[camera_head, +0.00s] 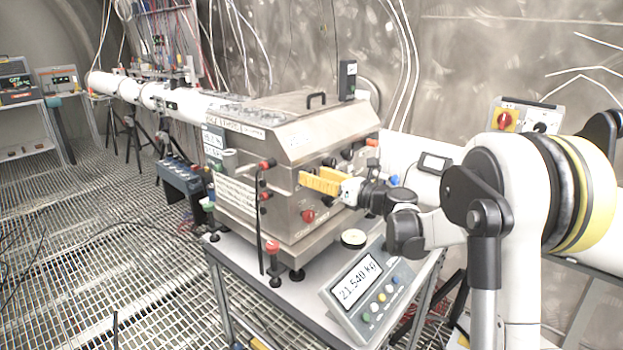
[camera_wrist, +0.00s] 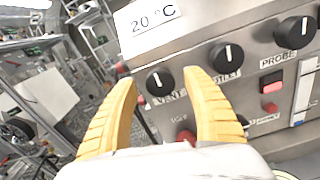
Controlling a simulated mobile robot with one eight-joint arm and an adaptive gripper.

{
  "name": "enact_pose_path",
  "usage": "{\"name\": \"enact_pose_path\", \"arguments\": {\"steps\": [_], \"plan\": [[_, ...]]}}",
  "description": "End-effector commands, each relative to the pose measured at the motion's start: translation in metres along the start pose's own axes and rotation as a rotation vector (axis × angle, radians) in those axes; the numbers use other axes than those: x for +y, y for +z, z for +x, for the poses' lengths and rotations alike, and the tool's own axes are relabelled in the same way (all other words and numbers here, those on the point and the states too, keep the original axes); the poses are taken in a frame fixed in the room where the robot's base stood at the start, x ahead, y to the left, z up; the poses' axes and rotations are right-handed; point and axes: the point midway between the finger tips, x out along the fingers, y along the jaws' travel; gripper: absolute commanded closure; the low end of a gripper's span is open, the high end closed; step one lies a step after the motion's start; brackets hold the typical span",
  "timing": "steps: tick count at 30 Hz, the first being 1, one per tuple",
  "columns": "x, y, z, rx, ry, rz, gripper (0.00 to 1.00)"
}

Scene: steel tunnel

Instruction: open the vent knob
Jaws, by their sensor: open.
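The vent knob (camera_wrist: 160,83) is a round black knob with a white pointer line near upright, on the steel panel above a label reading VENT. My gripper (camera_wrist: 160,79) is open, with its two yellow fingers on either side of the knob in the wrist view. The knob shows between the fingertips; whether they touch it I cannot tell. In the head view my gripper (camera_head: 320,182) reaches from the right to the front of the steel box (camera_head: 330,135), and I cannot make out the vent knob there.
A second black knob (camera_wrist: 227,57) is close to the right finger, and the probe knob (camera_wrist: 295,33) is further right. A red button (camera_wrist: 270,107) sits below them. A scale display (camera_head: 362,284) stands on the cart below my arm. The grating floor at left is largely clear.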

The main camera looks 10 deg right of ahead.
Motion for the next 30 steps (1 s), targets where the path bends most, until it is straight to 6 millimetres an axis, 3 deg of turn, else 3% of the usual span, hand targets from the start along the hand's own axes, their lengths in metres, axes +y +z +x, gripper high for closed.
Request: {"name": "enact_pose_path", "arguments": {"steps": [4, 12, 17, 18, 30], "plan": [[0.0003, -0.0005, 0.0101, 0.000, 0.000, 0.000, 0.41], [0.0003, 0.0003, 0.0111, 0.000, 0.000, -0.001, 0.41], [0.0003, 0.0002, 0.0110, 0.000, 0.000, -0.001, 0.89], [0.0003, 0.0002, 0.0109, 0.000, 0.000, -0.001, 0.94], [0.0004, 0.0005, 0.0110, 0.000, 0.000, -0.025, 0.95]]}}
